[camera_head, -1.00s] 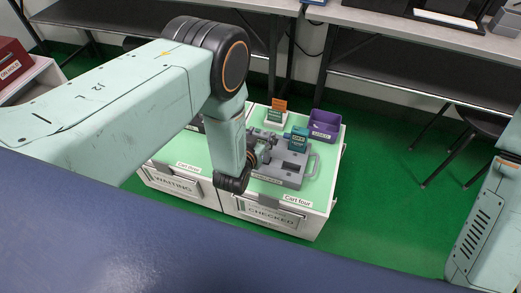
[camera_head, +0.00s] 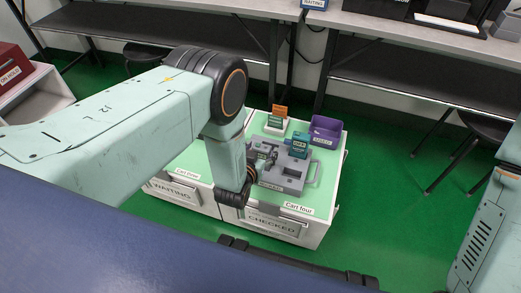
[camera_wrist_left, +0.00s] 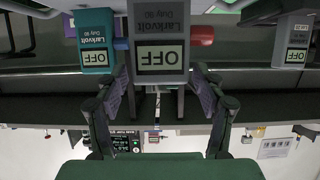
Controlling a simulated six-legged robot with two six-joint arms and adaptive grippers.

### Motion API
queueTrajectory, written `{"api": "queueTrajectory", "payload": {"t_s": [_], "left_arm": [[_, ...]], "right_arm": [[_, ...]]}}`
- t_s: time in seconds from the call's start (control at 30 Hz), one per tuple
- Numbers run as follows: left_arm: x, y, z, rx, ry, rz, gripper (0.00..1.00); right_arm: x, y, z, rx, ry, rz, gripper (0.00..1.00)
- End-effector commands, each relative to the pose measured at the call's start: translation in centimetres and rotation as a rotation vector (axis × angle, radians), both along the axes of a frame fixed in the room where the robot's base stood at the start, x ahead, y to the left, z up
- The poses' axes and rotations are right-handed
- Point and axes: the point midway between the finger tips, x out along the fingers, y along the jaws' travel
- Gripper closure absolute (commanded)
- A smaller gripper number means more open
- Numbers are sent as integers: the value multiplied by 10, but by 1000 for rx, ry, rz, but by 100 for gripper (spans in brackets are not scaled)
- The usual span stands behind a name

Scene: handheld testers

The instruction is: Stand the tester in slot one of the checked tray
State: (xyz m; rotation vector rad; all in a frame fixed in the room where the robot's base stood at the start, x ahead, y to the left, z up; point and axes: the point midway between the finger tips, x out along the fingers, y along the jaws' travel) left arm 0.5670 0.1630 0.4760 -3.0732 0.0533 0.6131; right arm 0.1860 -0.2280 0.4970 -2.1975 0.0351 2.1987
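The grey checked tray (camera_head: 293,187) lies on cart four. A teal tester (camera_head: 299,143) stands at its far part; it also shows in the wrist view (camera_wrist_left: 95,45), reading OFF. My left gripper (camera_head: 271,155) is over the tray's left part, left of the teal tester. My right gripper is out of view.
A purple bin (camera_head: 325,131) and a small stand with an orange card (camera_head: 279,111) are behind the tray. Another grey tester (camera_wrist_left: 297,40) shows at the wrist view's right. Cart three adjoins on the left. Green floor (camera_head: 390,200) is clear to the right.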

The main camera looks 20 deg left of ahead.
Motion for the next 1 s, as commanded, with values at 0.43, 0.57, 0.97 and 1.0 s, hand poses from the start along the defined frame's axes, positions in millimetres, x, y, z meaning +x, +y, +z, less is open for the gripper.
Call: {"api": "queueTrajectory", "payload": {"t_s": [0.43,0.57,0.97,1.0], "left_arm": [[0,0,5,0,-1,0,23],[-19,0,12,1,4,0,23],[-92,3,42,0,3,-1,23],[-97,3,44,0,3,0,23]], "right_arm": [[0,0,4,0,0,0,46],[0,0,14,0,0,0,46],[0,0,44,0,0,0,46],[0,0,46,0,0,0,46]]}}
